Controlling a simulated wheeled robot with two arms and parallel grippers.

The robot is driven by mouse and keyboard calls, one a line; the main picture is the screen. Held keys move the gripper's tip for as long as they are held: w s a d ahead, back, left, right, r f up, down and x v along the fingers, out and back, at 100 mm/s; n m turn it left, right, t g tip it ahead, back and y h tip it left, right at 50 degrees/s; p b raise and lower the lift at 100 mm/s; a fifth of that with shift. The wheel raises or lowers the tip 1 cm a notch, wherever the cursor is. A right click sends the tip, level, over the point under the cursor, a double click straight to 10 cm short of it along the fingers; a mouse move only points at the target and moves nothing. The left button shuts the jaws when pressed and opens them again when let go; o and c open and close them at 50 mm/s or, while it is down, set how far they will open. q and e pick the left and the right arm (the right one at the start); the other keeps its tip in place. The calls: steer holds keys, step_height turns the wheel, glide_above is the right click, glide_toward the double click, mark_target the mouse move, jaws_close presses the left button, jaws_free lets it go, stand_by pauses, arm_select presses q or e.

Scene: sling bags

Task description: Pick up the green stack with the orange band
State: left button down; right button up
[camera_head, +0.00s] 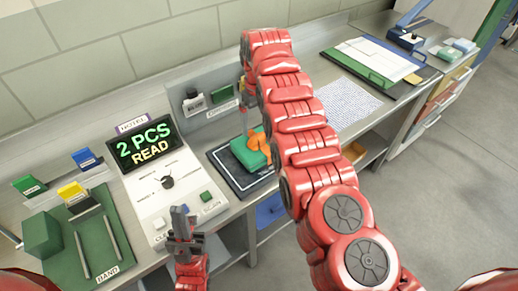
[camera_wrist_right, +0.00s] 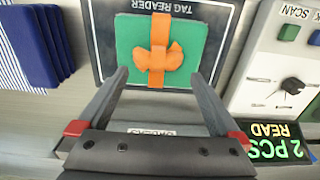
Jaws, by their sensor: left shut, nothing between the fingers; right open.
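The green stack (camera_head: 247,156) with its orange band (camera_head: 259,142) lies on the dark tag reader pad (camera_head: 222,165), partly hidden by my right arm in the head view. In the right wrist view the green stack (camera_wrist_right: 129,38) lies flat, and the orange band (camera_wrist_right: 159,32) crosses it with a bow. My right gripper (camera_wrist_right: 158,74) is open, its fingertips appearing at the stack's near edge, on either side of the bow. I cannot tell its height above the stack. My left gripper (camera_head: 181,214) is shut and empty in front of the control panel, away from the stack.
The control panel (camera_head: 152,190) has a "2 PCS READ" display (camera_head: 149,143). A green banding tray (camera_head: 90,248) stands at left. A dark blue folded item (camera_wrist_right: 42,45) lies beside the pad. A patterned sheet (camera_head: 347,104) lies right of my right arm.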

mark_target(259, 135)
steer(key=shift+d+f, duration=0.1)
steer(key=shift+f, duration=0.15)
step_height(259, 135, down, 4)
steer(key=p, duration=0.2)
steer(key=shift+d+f+p, duration=0.15)
steer(key=shift+f+p, duration=0.1)
steer(key=shift+p, duration=0.1)
steer(key=shift+w+f, duration=0.1)
steer(key=shift+f, duration=0.1)
jaws_close()
